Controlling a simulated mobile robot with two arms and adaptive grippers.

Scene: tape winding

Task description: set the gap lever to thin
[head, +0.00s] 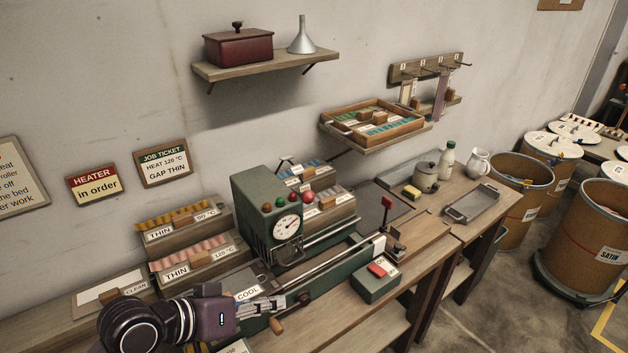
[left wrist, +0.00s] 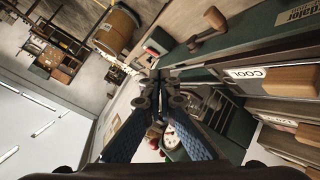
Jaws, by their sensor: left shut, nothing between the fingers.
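A green machine (head: 268,207) with a round dial stands on the bench. A short lever with a wooden handle (head: 276,325) sticks out low on its front; a wooden-handled lever also shows near the top of the left wrist view (left wrist: 210,22). A red-topped lever (head: 387,204) stands at the machine's right end. No gap marking is readable at either, so I cannot tell their settings. My left gripper (head: 281,303) is shut and empty, just above the wooden handle in the head view; contact is not clear. It also shows in the left wrist view (left wrist: 160,78). My right gripper is out of view.
A job ticket (head: 163,163) on the wall reads heat 120 °C, gap thin. Trays labelled THIN (head: 185,222) and COOL (head: 247,294) sit beside the machine. A green box with a red button (head: 376,283) stands at its right front.

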